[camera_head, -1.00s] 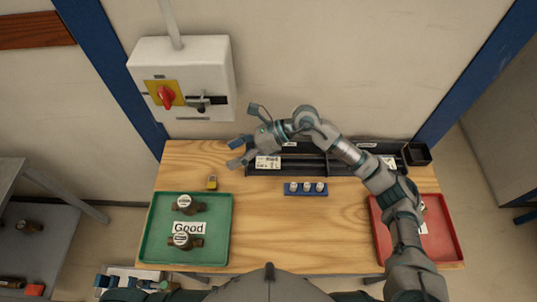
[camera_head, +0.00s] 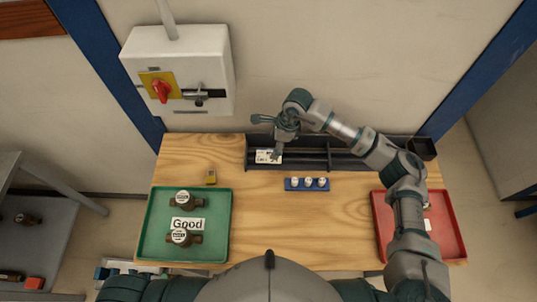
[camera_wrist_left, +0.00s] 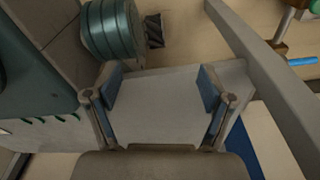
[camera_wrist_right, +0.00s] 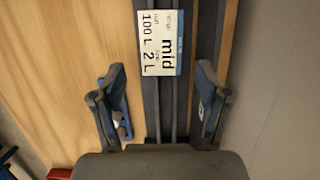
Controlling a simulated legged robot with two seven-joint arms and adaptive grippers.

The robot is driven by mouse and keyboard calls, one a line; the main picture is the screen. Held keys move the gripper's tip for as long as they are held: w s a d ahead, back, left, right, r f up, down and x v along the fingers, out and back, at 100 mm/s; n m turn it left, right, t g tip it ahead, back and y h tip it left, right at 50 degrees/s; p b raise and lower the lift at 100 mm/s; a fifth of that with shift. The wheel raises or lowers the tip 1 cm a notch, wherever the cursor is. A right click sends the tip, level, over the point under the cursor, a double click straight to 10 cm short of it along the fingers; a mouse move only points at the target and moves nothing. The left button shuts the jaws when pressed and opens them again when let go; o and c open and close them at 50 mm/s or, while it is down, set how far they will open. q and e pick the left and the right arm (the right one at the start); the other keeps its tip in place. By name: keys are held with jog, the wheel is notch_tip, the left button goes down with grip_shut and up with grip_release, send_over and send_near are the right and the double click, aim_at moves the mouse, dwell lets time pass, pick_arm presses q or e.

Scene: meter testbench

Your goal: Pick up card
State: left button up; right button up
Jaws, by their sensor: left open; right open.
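The white card (camera_head: 268,156) lies in the left part of the dark rack at the back of the table. In the right wrist view the card (camera_wrist_right: 161,42) reads "mid", "100 L" and "2 L", and lies ahead of the fingertips. My right gripper (camera_head: 276,140) is over the rack at the card. In its wrist view the right gripper (camera_wrist_right: 160,95) is open with nothing between its fingers. My left gripper (camera_wrist_left: 165,90) is open and empty in its wrist view, away from the card. It is not clearly visible in the head view.
The dark rack (camera_head: 318,156) runs along the back edge. A blue holder (camera_head: 293,187) with white-topped items stands before it. A green tray (camera_head: 158,248) with two meters is at left, a red tray (camera_head: 453,245) at right. A switch box (camera_head: 205,60) hangs on the wall.

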aim_at(269, 155)
jog(key=x, duration=0.6)
jog(key=shift+w+p, duration=0.15)
jog(key=shift+p, duration=0.15)
pick_arm(q)
jog(key=shift+s+a+f, duration=0.1)
jog(key=shift+s+f, duration=0.05)
jog(key=shift+s, duration=0.3)
jog(key=shift+s+a+f, duration=0.1)
jog(key=shift+s+f, duration=0.05)
jog(key=shift+s, duration=0.25)
pick_arm(e)
jog(key=shift+r, duration=0.1)
jog(key=c, duration=0.6)
